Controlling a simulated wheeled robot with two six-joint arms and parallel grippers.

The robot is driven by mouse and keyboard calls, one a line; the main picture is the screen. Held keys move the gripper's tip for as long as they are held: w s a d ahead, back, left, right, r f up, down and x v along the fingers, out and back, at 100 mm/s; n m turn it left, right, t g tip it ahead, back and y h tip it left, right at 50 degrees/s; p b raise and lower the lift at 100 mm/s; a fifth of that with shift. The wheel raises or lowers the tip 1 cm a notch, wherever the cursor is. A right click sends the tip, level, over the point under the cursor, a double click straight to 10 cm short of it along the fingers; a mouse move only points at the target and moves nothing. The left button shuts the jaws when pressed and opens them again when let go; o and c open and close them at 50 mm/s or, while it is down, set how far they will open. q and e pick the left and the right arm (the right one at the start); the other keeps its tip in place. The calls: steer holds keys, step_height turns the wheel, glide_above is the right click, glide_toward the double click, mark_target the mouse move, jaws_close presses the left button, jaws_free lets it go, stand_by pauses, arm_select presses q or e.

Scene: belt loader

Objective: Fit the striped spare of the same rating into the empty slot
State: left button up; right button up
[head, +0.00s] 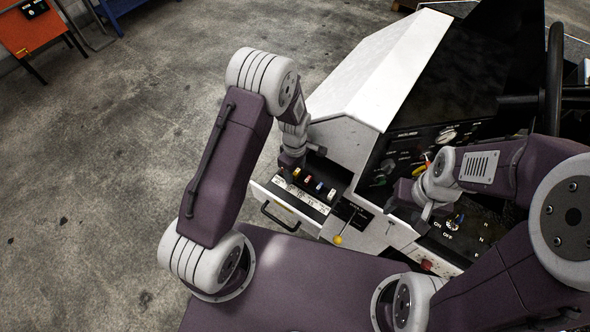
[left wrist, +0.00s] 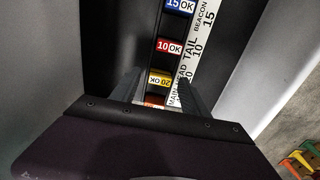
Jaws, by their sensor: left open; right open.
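A row of coloured fuses sits in an open drawer (head: 286,208) with a white label strip (head: 301,193). An orange-red fuse (left wrist: 154,100) is partly hidden at the bottom. My left gripper (head: 290,163) is open over the row; its fingertips (left wrist: 158,90) flank the yellow fuse, contact unclear. My right gripper (head: 424,205) is open over the control panel. I cannot make out stripes or an empty slot.
The white machine housing (head: 362,72) rises behind the drawer. An orange cabinet (head: 38,30) stands far left. The floor on the left is clear.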

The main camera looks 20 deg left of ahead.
arm_select(q)
steer(key=shift+w+r, duration=0.1)
steer(key=shift+r, duration=0.25)
step_height(320, 180, up, 8)
steer(key=shift+f+b, duration=0.1)
steer(key=shift+b, duration=0.95)
steer(key=shift+r, duration=0.3)
